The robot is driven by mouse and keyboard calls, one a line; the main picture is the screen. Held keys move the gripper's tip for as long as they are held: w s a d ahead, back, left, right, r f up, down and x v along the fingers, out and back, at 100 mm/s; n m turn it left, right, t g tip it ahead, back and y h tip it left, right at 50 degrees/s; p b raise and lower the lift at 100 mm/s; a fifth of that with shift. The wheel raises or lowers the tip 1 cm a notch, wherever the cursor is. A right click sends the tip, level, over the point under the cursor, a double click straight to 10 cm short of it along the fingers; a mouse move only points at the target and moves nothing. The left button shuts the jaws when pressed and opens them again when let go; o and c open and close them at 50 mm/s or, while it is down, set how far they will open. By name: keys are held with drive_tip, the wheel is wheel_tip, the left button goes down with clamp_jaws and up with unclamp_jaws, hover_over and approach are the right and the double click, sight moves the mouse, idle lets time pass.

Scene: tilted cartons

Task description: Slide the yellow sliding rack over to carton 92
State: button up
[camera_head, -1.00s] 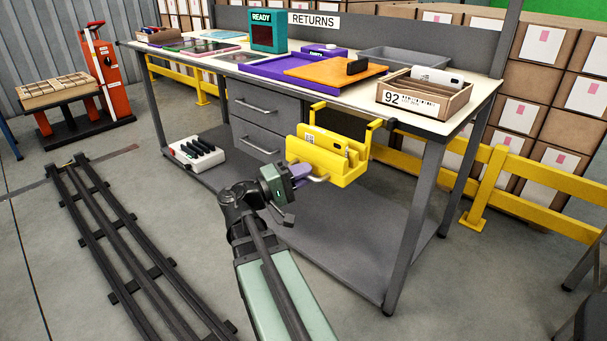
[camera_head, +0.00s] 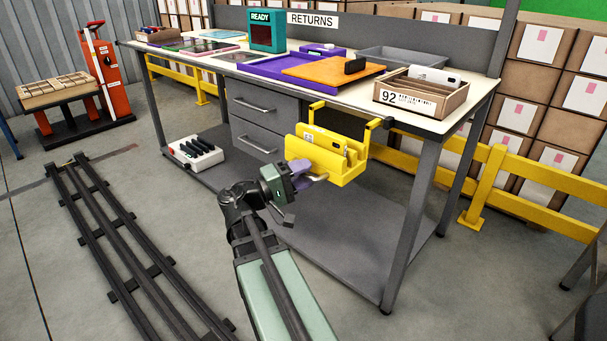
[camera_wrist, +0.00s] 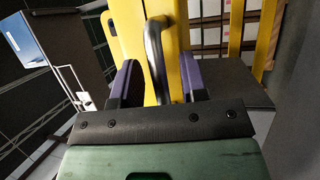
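The yellow sliding rack (camera_head: 326,160) hangs by two hooks on the front edge of the returns table, and holds a few thin upright items. It also shows in the wrist view (camera_wrist: 178,50). Carton 92 (camera_head: 418,97), a brown box with a "92" label and items inside, stands on the right end of the tabletop, right of and above the rack. My gripper (camera_head: 305,174) is at the rack's front. In the wrist view its purple fingers (camera_wrist: 158,88) stand either side of the rack's dark curved handle (camera_wrist: 154,50), with gaps visible, so it looks open around it.
The table (camera_head: 437,124) carries an orange panel (camera_head: 330,71), a purple tray (camera_head: 262,68) and a grey tray (camera_head: 405,58). Grey drawers (camera_head: 262,127) sit left of the rack. The front edge between rack and carton looks clear. A yellow barrier (camera_head: 530,187) stands behind.

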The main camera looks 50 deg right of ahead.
drive_tip(key=b+v, duration=0.2)
drive_tip(key=v, duration=0.8)
drive_tip(key=shift+a, duration=0.35)
drive_tip(key=shift+w, duration=0.1)
drive_tip(key=w+a+f+n+t+y+p, duration=0.1)
drive_tip(key=a+f+n+t+y+p, duration=0.35)
drive_tip(key=f+y, duration=0.6)
drive_tip(key=w+a+f+n+t+y+p, duration=0.15)
drive_tip(key=a+t+y+p, duration=0.4)
drive_tip(key=a, duration=1.35)
wheel_tip(320, 180, up, 38)
drive_tip(key=a+g+y+p, duration=0.1)
drive_tip(key=a+y+p, duration=0.1)
drive_tip(key=p, duration=3.4)
drive_tip(key=shift+p, duration=0.35)
